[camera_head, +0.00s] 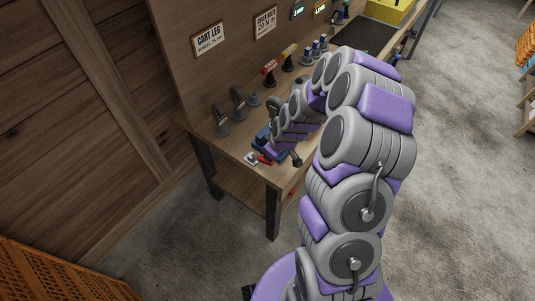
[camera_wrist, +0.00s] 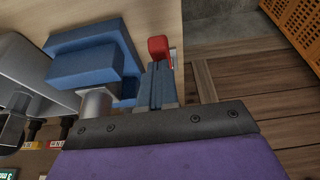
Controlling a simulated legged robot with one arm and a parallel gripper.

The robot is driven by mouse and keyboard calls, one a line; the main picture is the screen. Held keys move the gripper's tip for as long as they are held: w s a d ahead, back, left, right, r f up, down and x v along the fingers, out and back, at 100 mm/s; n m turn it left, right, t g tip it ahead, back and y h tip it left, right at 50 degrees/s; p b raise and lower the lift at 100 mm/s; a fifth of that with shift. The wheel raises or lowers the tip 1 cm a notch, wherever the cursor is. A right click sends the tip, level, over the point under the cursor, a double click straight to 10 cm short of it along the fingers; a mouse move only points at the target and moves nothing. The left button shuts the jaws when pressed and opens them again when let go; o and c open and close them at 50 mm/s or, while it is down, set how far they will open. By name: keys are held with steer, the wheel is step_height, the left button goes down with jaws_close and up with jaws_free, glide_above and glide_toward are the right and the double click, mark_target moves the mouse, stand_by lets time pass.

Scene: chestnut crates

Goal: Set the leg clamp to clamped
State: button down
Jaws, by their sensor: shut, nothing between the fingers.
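A blue clamp-like fixture (camera_wrist: 95,60) with stepped blocks and a grey cylinder sits on the workbench in the wrist view. I take it for the leg clamp; whether it is clamped is unclear. In the head view its blue body (camera_head: 262,135) shows at the bench's near end, partly behind my arm. A red knob-like part (camera_wrist: 158,48) stands beside the blue blocks near the bench edge. My gripper (camera_wrist: 160,72) is shut and empty, close beside the blue blocks and just short of the red part. I cannot tell whether it touches either. In the head view my arm hides the fingertips.
The wooden workbench (camera_head: 230,145) runs along a panel with a "CART LEG" sign (camera_head: 208,38). Grey upright parts (camera_head: 221,122) and several smaller tools stand behind the clamp. An orange crate (camera_head: 50,275) lies at lower left.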

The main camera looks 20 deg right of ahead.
steer(key=shift+s+f, duration=0.35)
steer(key=r, duration=0.1)
steer(key=w+r, duration=0.1)
steer(key=r, duration=0.1)
steer(key=r+p, duration=0.1)
steer(key=shift+w+a+r, duration=0.1)
steer(key=shift+w+r, duration=0.1)
steer(key=shift+w, duration=0.05)
steer(key=s+d+v, duration=0.1)
steer(key=v, duration=0.8)
steer(key=shift+s+d, duration=0.2)
steer(key=shift+s, duration=0.15)
steer(key=shift+f, duration=0.15)
steer(key=shift+a, duration=0.25)
